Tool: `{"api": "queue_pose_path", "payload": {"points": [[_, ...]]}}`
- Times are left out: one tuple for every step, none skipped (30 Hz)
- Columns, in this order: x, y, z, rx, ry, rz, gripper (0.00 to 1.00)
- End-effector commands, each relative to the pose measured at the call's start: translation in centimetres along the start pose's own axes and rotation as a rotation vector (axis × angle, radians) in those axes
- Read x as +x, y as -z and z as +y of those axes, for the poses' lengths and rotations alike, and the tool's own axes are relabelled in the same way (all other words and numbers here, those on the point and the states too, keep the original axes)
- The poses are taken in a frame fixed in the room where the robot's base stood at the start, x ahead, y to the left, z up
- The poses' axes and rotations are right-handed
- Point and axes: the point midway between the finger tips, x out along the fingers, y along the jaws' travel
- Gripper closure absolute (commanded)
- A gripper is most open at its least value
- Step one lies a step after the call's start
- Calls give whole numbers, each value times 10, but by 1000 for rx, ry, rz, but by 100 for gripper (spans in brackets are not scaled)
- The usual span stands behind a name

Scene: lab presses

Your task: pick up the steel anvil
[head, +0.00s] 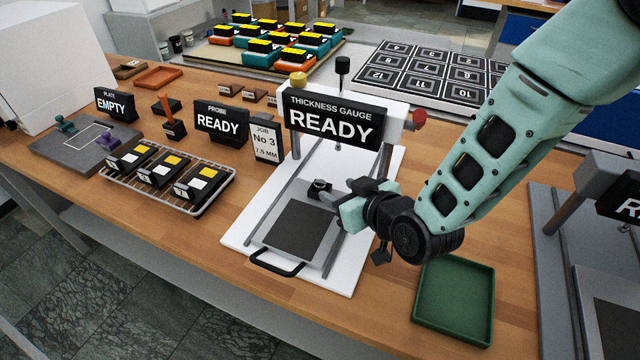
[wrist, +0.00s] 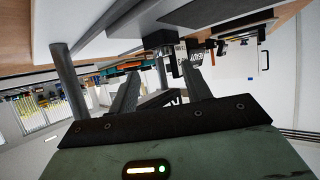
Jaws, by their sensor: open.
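The thickness gauge (head: 335,118) stands mid-table with its sign reading READY. A dark square plate with a black front handle (head: 277,264) lies on its white base (head: 243,243). I see no clear grip on anything.
A grey gauge post (wrist: 68,92) stands close beside my fingers in the wrist view. An empty green tray (head: 454,300) lies right of the gauge. A wire rack (head: 205,206) with labelled blocks and a PROBE sign (head: 221,121) stand left. Another press (head: 600,180) is at the right edge.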

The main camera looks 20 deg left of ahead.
Motion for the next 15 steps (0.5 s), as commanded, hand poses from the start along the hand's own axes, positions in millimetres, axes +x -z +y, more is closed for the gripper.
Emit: {"api": "queue_pose_path", "payload": {"points": [[2, 0, 0, 0, 0, 0, 51], [4, 1, 0, 0, 0, 1, 51], [6, 1, -1, 0, 1, 0, 51], [9, 1, -2, 0, 1, 0, 51], [12, 2, -3, 0, 2, -1, 51], [17, 3, -4, 0, 2, -1, 51], [21, 3, -5, 0, 2, -1, 51], [26, 3, -6, 1, 2, -1, 51], [31, 4, -7, 1, 2, -1, 51], [36, 3, -7, 0, 1, -1, 51], [40, 3, -7, 0, 1, 0, 51], [45, 2, -7, 0, 1, 0, 51], [48, 3, -7, 0, 1, 0, 51], [50, 2, -7, 0, 1, -1, 51], [53, 2, -7, 0, 1, -1, 51]]}}
